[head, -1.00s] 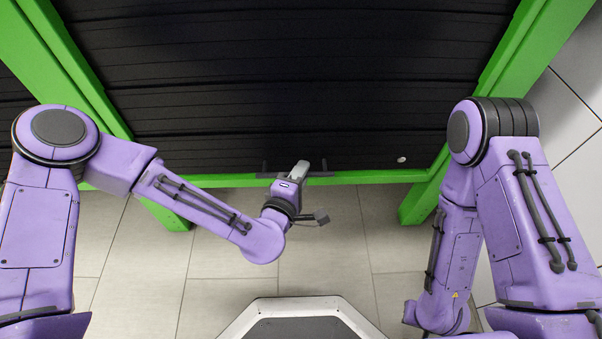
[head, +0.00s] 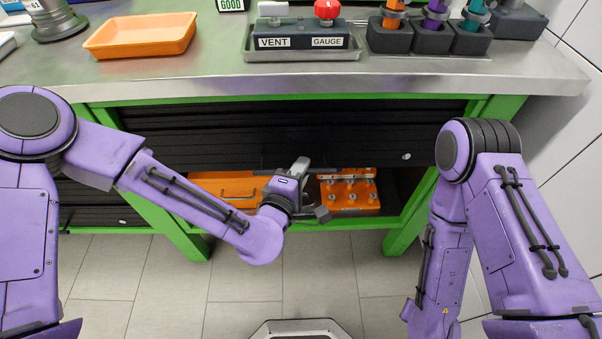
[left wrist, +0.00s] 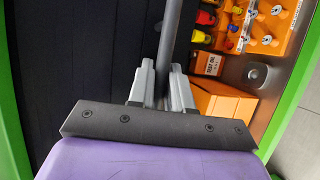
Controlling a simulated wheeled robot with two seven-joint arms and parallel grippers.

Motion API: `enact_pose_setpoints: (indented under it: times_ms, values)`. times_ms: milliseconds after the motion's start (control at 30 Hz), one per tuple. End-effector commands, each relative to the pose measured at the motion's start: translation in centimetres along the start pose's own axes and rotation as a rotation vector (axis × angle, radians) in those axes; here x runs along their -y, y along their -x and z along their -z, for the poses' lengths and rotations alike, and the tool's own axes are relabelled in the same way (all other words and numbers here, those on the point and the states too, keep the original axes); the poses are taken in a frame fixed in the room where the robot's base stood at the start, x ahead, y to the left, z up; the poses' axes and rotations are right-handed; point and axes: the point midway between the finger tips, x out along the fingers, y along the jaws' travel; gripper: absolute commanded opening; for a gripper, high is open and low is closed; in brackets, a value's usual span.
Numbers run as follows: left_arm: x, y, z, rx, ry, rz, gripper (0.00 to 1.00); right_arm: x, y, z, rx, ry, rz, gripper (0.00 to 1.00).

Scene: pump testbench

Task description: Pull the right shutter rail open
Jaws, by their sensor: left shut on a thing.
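The right shutter (head: 230,135) is black and slatted, set in the green frame under the workbench. Its lower edge is raised part way, with an open gap below it. My left gripper (head: 299,167) is at that lower edge, near the middle. In the left wrist view the gripper's fingers (left wrist: 163,88) are shut on the grey bar of the shutter rail (left wrist: 170,38), one finger on each side. In the head view the arm hides part of the rail. My right arm hangs at the right; its gripper is out of the picture.
Inside the gap sit an orange case (head: 228,187) and an orange rack (head: 350,192) with several fittings. The benchtop (head: 200,77) above carries an orange tray (head: 142,35), a vent and gauge unit (head: 300,42), and several holders at the right. Green posts flank the opening.

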Motion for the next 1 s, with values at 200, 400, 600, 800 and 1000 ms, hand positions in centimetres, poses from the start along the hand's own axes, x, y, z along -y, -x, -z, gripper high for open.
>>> enact_pose_setpoints:
  times_ms: [200, 400, 600, 800, 1000]
  values:
    - [-3.7, 0.8, -0.3, 0.001, 0.0, -0.002, 0.0, -0.3, 2.9, 1.2, 0.0, 0.0, 0.0, 0.43]
    - [-4.5, 0.9, -0.4, 0.001, -0.001, -0.002, 0.0, -0.3, 3.4, 1.4, 0.0, 0.0, 0.0, 0.43]
    - [-4.4, 0.9, -0.4, 0.001, -0.001, -0.001, 0.0, -0.3, 3.4, 1.4, 0.0, 0.0, 0.0, 0.43]
    - [-4.4, 0.9, -0.4, 0.001, 0.0, -0.001, 0.32, -0.3, 3.4, 1.4, 0.0, 0.0, 0.0, 0.43]
    - [-4.4, 0.9, -0.4, 0.0, 0.0, 0.0, 0.4, -0.3, 3.4, 1.4, 0.0, 0.0, 0.0, 0.43]
